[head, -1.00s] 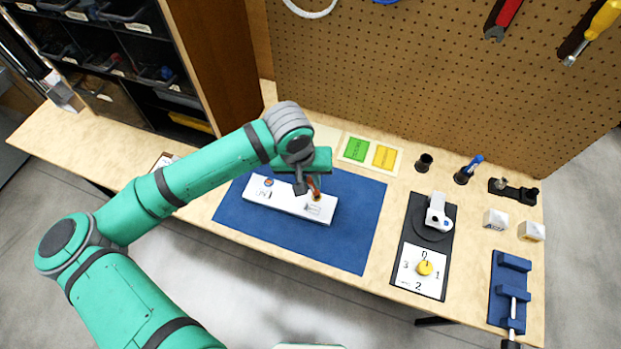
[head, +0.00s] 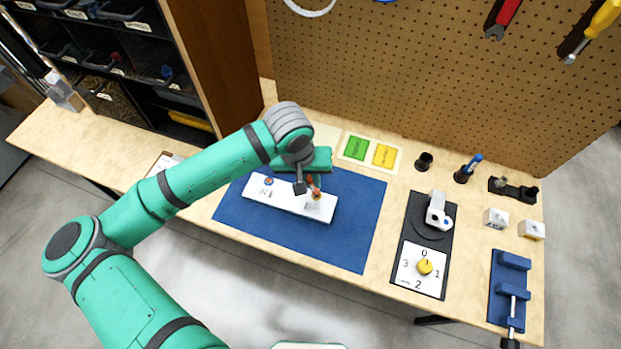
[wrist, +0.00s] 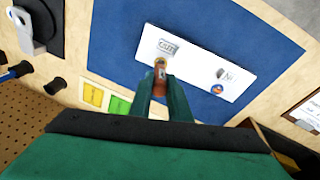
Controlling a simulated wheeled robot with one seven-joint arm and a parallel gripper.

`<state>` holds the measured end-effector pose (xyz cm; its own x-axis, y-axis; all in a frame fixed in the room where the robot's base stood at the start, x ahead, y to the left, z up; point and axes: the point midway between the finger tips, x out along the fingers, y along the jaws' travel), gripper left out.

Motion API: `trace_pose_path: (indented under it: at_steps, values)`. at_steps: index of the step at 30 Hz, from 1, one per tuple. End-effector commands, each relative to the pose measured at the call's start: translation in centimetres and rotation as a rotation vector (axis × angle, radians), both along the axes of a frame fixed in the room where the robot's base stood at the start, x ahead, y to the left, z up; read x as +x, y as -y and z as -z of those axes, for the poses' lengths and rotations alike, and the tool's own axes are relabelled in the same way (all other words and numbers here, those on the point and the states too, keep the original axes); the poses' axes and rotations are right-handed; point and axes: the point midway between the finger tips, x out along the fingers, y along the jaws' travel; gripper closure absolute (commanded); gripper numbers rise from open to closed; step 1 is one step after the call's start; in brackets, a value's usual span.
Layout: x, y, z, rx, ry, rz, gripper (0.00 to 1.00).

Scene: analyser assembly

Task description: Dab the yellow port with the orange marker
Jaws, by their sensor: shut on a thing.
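My gripper (head: 313,181) is shut on the orange marker (wrist: 160,68), which shows between the fingers (wrist: 166,92) in the wrist view. The marker points down at the OUT end of a white block (head: 273,201) lying on a blue mat (head: 345,245). I cannot tell whether its tip touches the block. The white block also shows in the wrist view (wrist: 192,66), with an OUT label and an IN label. A round orange and blue port (wrist: 217,89) sits by the IN label. I cannot make out a yellow port; the marker and fingers cover the spot by OUT.
Green (head: 356,148) and yellow (head: 384,154) pads lie behind the mat. An empty dark holder (head: 424,162) and one with a blue marker (head: 468,170) stand at the back right. A dial plate (head: 419,270) and a blue vise (head: 510,290) are to the right.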

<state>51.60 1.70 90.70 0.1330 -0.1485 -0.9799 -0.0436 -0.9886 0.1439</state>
Motion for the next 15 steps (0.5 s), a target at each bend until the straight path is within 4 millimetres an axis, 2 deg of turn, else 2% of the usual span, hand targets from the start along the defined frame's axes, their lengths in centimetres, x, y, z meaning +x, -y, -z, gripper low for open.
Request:
trace_pose_path:
  at_steps: [10, 15]
  values:
    - [-0.04, -0.03, 0.09, 0.001, -0.003, -0.001, 1.00]
    - [-0.01, -0.01, -0.79, 0.001, -0.002, -0.001, 1.00]
